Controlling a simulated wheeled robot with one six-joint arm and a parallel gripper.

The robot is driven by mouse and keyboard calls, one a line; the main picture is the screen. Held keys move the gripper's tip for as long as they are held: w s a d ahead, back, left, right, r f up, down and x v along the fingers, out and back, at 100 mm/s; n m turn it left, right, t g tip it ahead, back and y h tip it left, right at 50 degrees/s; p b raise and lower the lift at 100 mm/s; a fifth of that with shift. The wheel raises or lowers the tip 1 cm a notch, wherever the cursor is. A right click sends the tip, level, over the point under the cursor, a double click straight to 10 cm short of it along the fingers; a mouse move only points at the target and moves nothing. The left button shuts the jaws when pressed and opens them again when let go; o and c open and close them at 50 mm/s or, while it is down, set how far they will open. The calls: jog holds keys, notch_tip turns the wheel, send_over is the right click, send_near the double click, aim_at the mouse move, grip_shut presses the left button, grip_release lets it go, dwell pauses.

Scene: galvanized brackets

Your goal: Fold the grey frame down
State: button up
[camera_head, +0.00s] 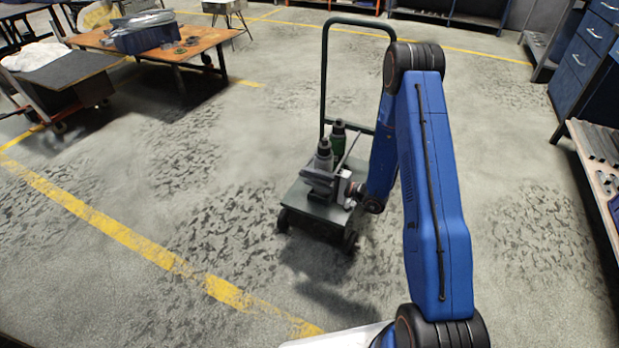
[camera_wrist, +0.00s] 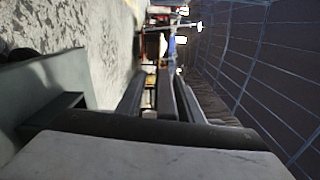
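The frame is a dark grey-green tubular hoop (camera_head: 324,75) standing upright at the back edge of a low wheeled cart (camera_head: 305,203) in the head view. Its right side is partly hidden by my blue arm. My gripper (camera_head: 318,178) is low over the cart deck, well below the hoop's top bar and in front of the deck's load. I see no contact with the hoop. In the wrist view, dark parallel bars (camera_wrist: 165,95) stretch away from the camera. I cannot tell whether my fingers are apart or closed.
An orange-topped table (camera_head: 205,40) and a dark cart (camera_head: 65,75) are at the left. Shelving (camera_head: 600,165) is at the right. Floor around the cart is clear.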

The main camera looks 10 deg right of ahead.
jog(key=v, duration=1.6)
jog(key=shift+s+d, duration=0.1)
jog(key=s+a+r+n+g+h, duration=0.1)
jog(key=s+a+r+n+g, duration=0.4)
jog(key=s+r, duration=0.45)
jog(key=s+a+r+n+g+h, duration=0.25)
jog(key=s+a+r+g, duration=0.45)
jog(key=r, duration=0.4)
jog(key=s+d+r+t+h, duration=0.3)
jog(key=s+d+r+h, duration=0.2)
jog(key=s, duration=0.3)
jog(key=s+d+r+n+t+h, duration=0.1)
jog(key=s+d+r+t+h, duration=0.2)
jog(key=s+d+r+h, duration=0.3)
jog(key=s+r, duration=0.1)
jog(key=s, duration=0.2)
jog(key=shift+s, duration=0.2)
jog(key=shift+r, duration=0.15)
